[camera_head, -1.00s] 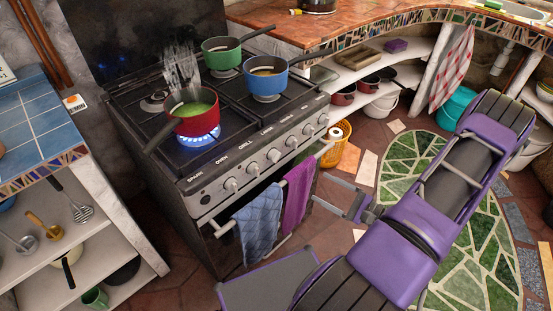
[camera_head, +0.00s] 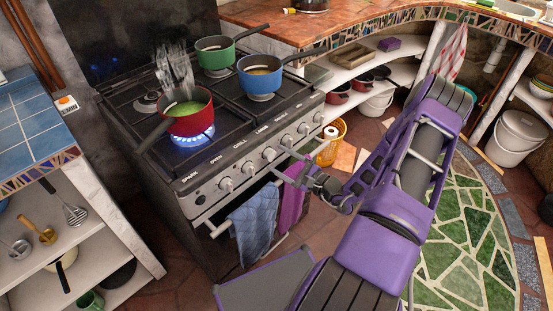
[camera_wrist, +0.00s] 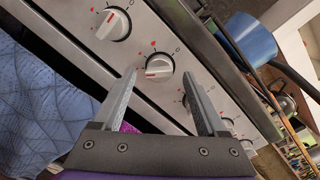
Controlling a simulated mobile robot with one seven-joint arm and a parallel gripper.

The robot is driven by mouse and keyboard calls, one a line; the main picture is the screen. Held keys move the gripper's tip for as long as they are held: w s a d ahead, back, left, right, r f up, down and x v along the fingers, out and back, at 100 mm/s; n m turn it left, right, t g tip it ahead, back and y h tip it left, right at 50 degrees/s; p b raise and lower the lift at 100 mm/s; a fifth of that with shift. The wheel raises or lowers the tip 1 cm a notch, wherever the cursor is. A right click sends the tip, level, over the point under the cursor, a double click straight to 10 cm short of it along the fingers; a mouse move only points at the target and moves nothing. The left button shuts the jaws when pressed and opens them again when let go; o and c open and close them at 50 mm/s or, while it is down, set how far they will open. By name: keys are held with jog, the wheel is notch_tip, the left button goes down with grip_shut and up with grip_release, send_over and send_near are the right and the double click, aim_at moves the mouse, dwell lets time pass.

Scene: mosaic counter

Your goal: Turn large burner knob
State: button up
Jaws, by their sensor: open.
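The stove's front panel has a row of white knobs under labels. The large burner knob (camera_head: 268,153) sits below the word LARGE. My gripper (camera_head: 284,165) is open in front of this part of the panel. In the wrist view, my gripper (camera_wrist: 160,80) has its two fingers apart, with a white knob (camera_wrist: 158,67) framed between the fingertips. This appears to be the large burner knob, but no label is readable there. Its red-marked pointer lies roughly level in the picture. The fingers do not visibly grip it; contact cannot be told.
A neighbouring knob (camera_wrist: 113,23) lies up and left. A blue towel (camera_head: 254,222) and a purple towel (camera_head: 291,207) hang from the oven rail below. A red pot (camera_head: 187,112) stands over a lit blue flame; green (camera_head: 215,52) and blue (camera_head: 261,75) pots stand behind.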

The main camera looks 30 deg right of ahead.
jog(key=shift+x, duration=0.85)
grip_shut()
